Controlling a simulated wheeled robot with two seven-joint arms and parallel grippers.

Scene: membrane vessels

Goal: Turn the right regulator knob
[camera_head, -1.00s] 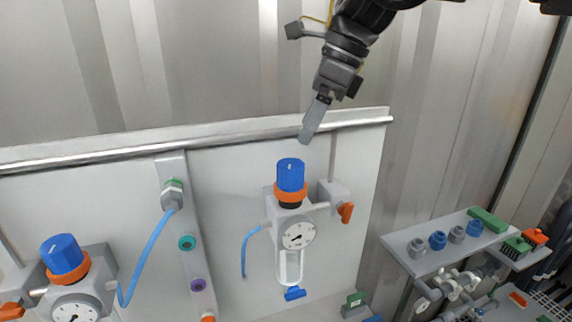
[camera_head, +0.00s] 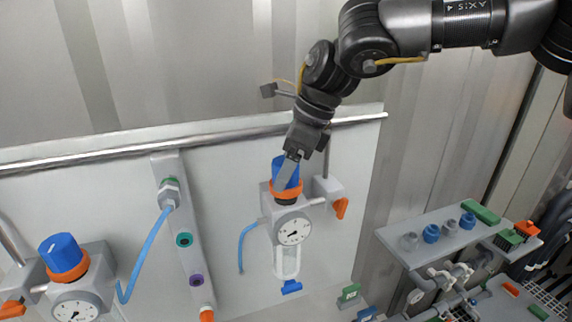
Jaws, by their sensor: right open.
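The right regulator has a blue knob (camera_head: 279,166) above an orange ring (camera_head: 286,194) and a round gauge (camera_head: 293,229), mounted on the white panel (camera_head: 225,220). My right gripper (camera_head: 284,178) comes down from above. Its finger lies in front of the knob and hides part of it; only one finger shows clearly. The jaws are open. I cannot tell whether the finger touches the knob. A second, left regulator with a blue knob (camera_head: 61,256) stands at the lower left. My left gripper is not in view.
A metal rail (camera_head: 120,154) runs along the panel's top edge. An orange valve handle (camera_head: 341,208) sits just right of the regulator. A blue hose (camera_head: 148,254) hangs at the left. A grey shelf (camera_head: 400,232) with fittings stands at the right.

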